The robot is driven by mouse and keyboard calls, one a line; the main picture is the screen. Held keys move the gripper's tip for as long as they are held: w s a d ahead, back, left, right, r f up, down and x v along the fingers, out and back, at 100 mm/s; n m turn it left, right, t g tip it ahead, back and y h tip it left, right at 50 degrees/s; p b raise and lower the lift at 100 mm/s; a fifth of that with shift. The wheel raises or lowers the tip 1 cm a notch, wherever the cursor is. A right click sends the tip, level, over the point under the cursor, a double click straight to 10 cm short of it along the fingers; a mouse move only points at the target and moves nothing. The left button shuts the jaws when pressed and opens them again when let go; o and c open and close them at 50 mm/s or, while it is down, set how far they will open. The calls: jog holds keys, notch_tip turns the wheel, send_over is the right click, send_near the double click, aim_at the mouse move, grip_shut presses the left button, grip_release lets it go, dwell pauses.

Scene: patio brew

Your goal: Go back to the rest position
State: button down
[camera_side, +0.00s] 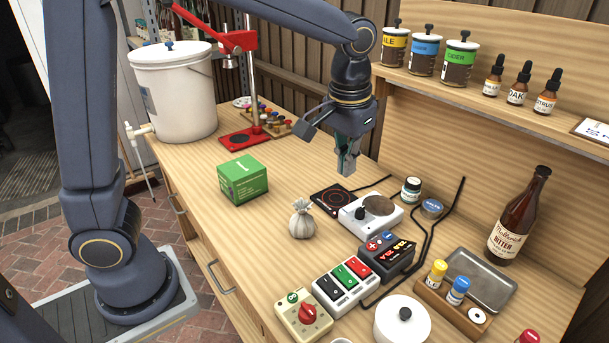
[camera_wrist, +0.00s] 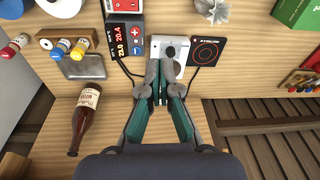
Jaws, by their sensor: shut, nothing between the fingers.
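My gripper (camera_side: 346,172) hangs from the arm above the wooden workbench (camera_side: 285,165), pointing down. Its teal-lined fingers are shut with nothing between them. In the side view the fingertips show just above and behind the black plate (camera_side: 330,199) and the white unit with a round brown top (camera_side: 380,210). In the wrist view the closed fingertips (camera_wrist: 160,101) lie in front of the white unit (camera_wrist: 168,52), hiding part of it. The fingers look clear of the bench and of the things around them.
A green box (camera_side: 243,180) and a small sack (camera_side: 302,222) stand left of the gripper. A brown bottle (camera_side: 518,215) stands at right, under a shelf (camera_side: 480,88) with jars. A red press (camera_side: 250,60) and white bucket (camera_side: 178,95) stand at the back left.

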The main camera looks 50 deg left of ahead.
jog(key=s+a+r+n+t, duration=0.1)
jog(key=s+a+r+t, duration=0.2)
jog(key=s+a+r, duration=0.5)
jog(key=s+f+m+t, duration=0.1)
jog(key=s+f+m, duration=0.1)
jog(key=s+f, duration=0.3)
jog(key=s, duration=0.4)
jog(key=shift+s+h, duration=0.4)
jog(key=shift+f, duration=0.1)
